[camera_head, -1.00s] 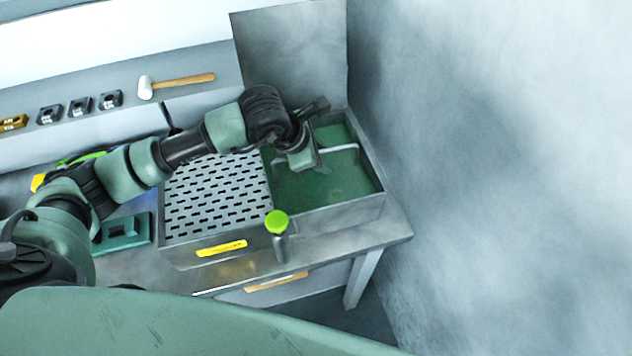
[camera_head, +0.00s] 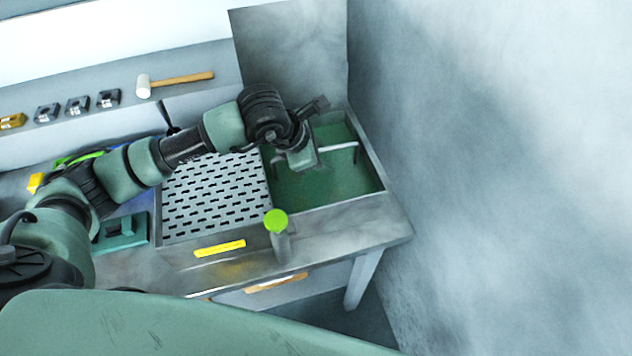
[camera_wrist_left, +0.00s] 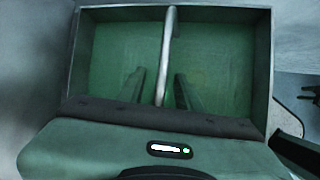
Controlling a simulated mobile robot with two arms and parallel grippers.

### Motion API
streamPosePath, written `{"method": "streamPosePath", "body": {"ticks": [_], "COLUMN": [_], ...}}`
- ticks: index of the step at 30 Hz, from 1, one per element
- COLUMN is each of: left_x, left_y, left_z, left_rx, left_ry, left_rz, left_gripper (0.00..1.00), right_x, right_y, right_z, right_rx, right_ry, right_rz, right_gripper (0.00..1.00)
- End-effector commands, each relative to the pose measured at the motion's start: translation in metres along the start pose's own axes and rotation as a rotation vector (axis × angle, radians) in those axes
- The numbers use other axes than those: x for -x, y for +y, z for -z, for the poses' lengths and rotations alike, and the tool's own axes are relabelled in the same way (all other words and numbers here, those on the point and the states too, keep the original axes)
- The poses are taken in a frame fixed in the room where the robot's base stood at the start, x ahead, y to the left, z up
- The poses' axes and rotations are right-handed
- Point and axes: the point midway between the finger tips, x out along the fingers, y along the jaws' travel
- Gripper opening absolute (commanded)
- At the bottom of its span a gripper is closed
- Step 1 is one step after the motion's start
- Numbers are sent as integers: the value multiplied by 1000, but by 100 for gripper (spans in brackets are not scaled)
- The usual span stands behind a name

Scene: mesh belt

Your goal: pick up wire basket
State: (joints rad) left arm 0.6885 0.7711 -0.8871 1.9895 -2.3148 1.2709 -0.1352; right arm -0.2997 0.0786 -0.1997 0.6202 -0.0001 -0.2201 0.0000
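A grey bar handle, which looks like that of the wire basket (camera_head: 340,147), spans the green-lined tank (camera_head: 372,160) at the back right of the bench. No mesh of the basket can be made out. My left gripper (camera_head: 307,163) points down into the tank at the bar's left part. In the left wrist view its two fingers (camera_wrist_left: 160,90) are apart, one on each side of the bar (camera_wrist_left: 168,50). I see no finger clearly touching the bar. My right gripper is not clearly in view.
A slotted metal plate (camera_head: 215,195) lies left of the tank. A green-topped post (camera_head: 277,225) stands at its front edge. Walls stand close behind and to the right. A teal block (camera_head: 120,232) sits front left. A mallet (camera_head: 175,84) is on the back ledge.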

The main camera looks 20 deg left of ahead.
Motion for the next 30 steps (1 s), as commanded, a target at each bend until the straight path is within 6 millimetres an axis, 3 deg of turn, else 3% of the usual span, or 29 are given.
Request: {"method": "streamPosePath", "body": {"ticks": [2, 6, 30], "left_x": [0, 0, 0], "left_y": [0, 0, -1], "left_z": [0, 0, 0], "left_rx": [0, 0, -1], "left_ry": [0, 0, 1], "left_rz": [0, 0, 2], "left_gripper": [34, 0, 0], "right_x": [0, 0, 0], "right_y": [0, 0, 0], "right_z": [-1, -1, -1], "right_rx": [0, 0, 1], "right_ry": [-1, -1, -1], "right_rz": [0, 0, 0], "right_gripper": [31, 31, 31]}}
